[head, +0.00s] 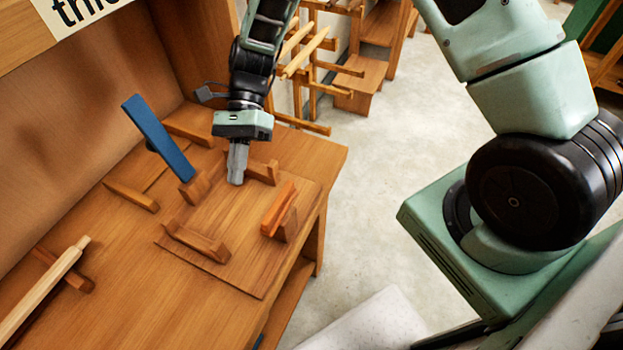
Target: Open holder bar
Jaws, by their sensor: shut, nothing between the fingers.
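A blue bar (158,138) stands tilted up and to the left, its lower end at a small wooden block (194,188) on the bench. I cannot tell for certain whether this is the holder bar. An orange-brown bar (278,208) sits along a wooden upright on the right part of a square board (238,262). My gripper (236,182) points down over the back of the board, shut and empty. It is to the right of the blue bar and apart from it. A wooden piece (264,172) lies close to its right side.
The wooden bench (110,272) has a tall back panel. Wooden pieces (131,196) and a long pale rod (46,291) lie on its left part. A wooden rack (318,70) stands behind. The pale floor (372,160) right of the bench is clear.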

